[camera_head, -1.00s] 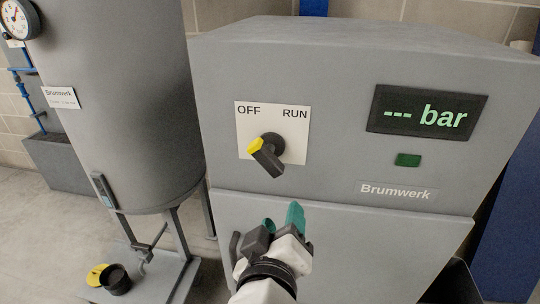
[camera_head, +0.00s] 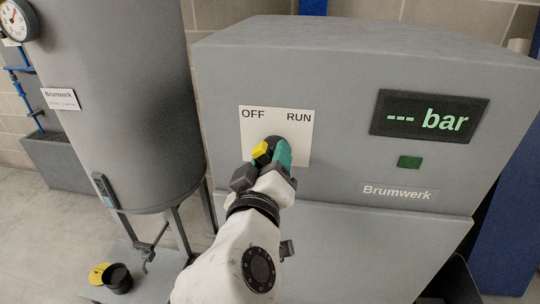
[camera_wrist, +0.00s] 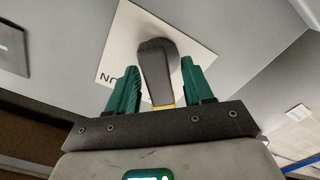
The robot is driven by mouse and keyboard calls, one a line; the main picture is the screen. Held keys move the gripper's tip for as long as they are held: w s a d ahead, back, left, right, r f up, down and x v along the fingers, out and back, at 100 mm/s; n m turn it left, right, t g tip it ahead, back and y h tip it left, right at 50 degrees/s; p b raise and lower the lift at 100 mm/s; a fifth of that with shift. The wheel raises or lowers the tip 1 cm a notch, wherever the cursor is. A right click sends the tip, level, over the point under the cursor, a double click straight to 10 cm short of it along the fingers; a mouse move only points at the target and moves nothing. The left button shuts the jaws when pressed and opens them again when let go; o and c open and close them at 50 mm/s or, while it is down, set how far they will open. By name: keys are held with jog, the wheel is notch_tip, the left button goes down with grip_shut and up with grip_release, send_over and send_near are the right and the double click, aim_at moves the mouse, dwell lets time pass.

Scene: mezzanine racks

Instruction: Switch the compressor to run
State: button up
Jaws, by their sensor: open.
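The grey compressor cabinet (camera_head: 330,75) fills the middle and right of the head view. Its white switch plate (camera_head: 301,133) is marked OFF at left and RUN at right. The rotary knob (camera_head: 263,153) has a yellow-marked end that sits on the OFF side. In the wrist view the dark knob (camera_wrist: 156,70) stands between the two green fingers. My gripper (camera_wrist: 161,85) is open around the knob, with a gap at each finger. In the head view my gripper (camera_head: 272,158) covers part of the knob. The display (camera_head: 430,117) reads "--- bar".
A green button or lamp (camera_head: 409,162) sits under the display. A grey tank (camera_head: 125,110) with a gauge (camera_head: 16,19) stands at left. A black cup and yellow lid (camera_head: 112,277) lie low at left. A blue post (camera_head: 512,225) stands at right.

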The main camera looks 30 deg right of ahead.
jog(key=shift+w+d, duration=0.2)
jog(key=shift+w, duration=0.05)
jog(key=shift+c, duration=0.4)
grip_shut()
